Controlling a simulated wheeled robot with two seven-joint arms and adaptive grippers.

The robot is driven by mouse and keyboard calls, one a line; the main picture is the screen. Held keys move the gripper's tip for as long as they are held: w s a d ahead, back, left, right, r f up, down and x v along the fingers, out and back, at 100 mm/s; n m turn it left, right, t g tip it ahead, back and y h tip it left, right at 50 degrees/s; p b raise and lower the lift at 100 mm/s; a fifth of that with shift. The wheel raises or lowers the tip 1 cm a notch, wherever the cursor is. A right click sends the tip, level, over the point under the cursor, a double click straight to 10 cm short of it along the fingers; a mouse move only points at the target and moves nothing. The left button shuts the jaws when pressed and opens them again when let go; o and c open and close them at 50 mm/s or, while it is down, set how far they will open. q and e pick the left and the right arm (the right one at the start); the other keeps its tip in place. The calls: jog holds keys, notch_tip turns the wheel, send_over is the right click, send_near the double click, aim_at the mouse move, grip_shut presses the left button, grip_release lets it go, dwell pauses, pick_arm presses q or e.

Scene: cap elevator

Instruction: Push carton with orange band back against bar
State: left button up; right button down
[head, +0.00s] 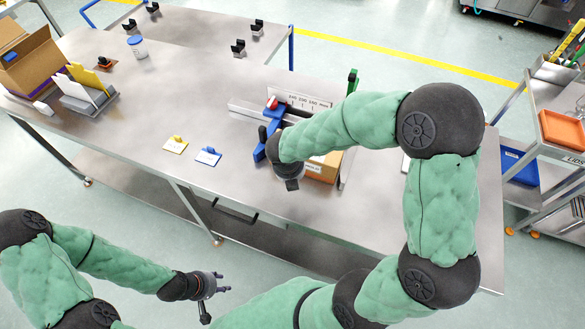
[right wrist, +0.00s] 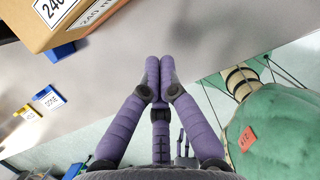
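A brown carton (head: 327,166) sits on the metal table at centre right, partly hidden by my right arm. In the right wrist view the carton (right wrist: 75,18) fills the upper left, with white labels reading 240; I cannot make out an orange band. A low metal bar (head: 248,113) runs behind it, partly covered by my arm. My right gripper's purple fingers (right wrist: 160,66) are together and empty, apart from the carton's near right side. My left gripper (head: 225,282) is open and empty, off the table's front edge.
A blue fixture (head: 266,146) with a red knob stands left of the carton. A yellow tag (head: 175,145) and a blue tag (head: 208,156) lie to its left. An open box (head: 38,66) and a file holder (head: 87,98) stand far left. The table's middle is clear.

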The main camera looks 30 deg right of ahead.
jog(key=b+x, duration=0.3)
jog(key=x, duration=0.6)
jog(key=shift+s+f, duration=0.15)
jog(key=shift+f, duration=0.1)
jog(key=shift+w+d+r, duration=0.15)
jog(key=shift+w+d, duration=0.95)
jog(key=shift+d, duration=0.1)
jog(key=shift+w+d, duration=0.25)
jog(key=shift+d, duration=0.1)
jog(key=shift+w+d+r+p, duration=0.1)
jog(key=shift+w+d+p, duration=0.3)
jog(key=shift+p, duration=0.15)
jog(key=w+d+p, duration=0.2)
jog(key=d, duration=0.1)
jog(key=w+d+p, duration=0.2)
jog(key=w+d, duration=0.1)
jog(key=shift+w+d, duration=0.35)
jog(key=shift+w+d+p, duration=0.3)
jog(key=shift+d, duration=0.1)
